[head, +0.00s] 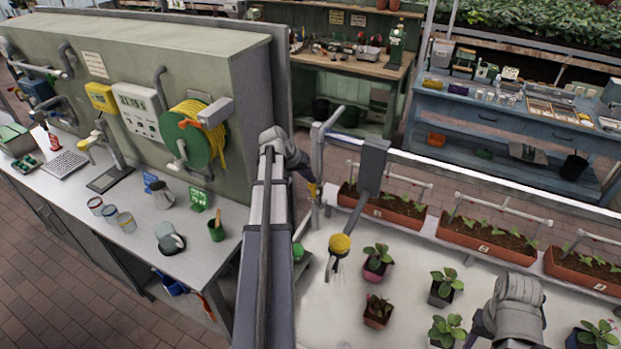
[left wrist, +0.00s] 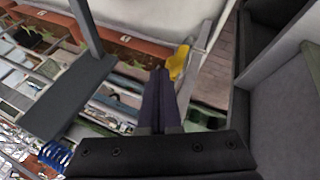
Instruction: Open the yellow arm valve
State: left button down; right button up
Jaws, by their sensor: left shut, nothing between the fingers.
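The yellow arm valve (head: 314,190) is a small yellow lever on a grey upright pipe at the left end of the white planting bench. In the left wrist view the yellow lever (left wrist: 178,62) sits just beyond and slightly right of my fingertips. My left gripper (head: 309,177) is shut and empty, close to the lever; whether it touches cannot be told. In the left wrist view its dark fingers (left wrist: 162,72) are together. My right gripper (head: 478,328) is over the bench at lower right, its fingers mostly hidden by its own wrist.
A yellow shower head (head: 339,245) hangs from a grey arm over the bench, with thin streaks beneath it. Potted plants (head: 376,262) and brown planter boxes (head: 384,207) stand on the bench. A green panel wall (head: 215,75) rises to the left.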

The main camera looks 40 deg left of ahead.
pick_arm(q)
jog(key=shift+r, duration=0.25)
jog(key=shift+r, duration=0.1)
jog(key=p+v, duration=0.6)
jog(key=v, duration=0.1)
jog(key=shift+s+r+p, duration=0.15)
jog(key=shift+r+p, duration=0.15)
jog(key=shift+p, duration=0.1)
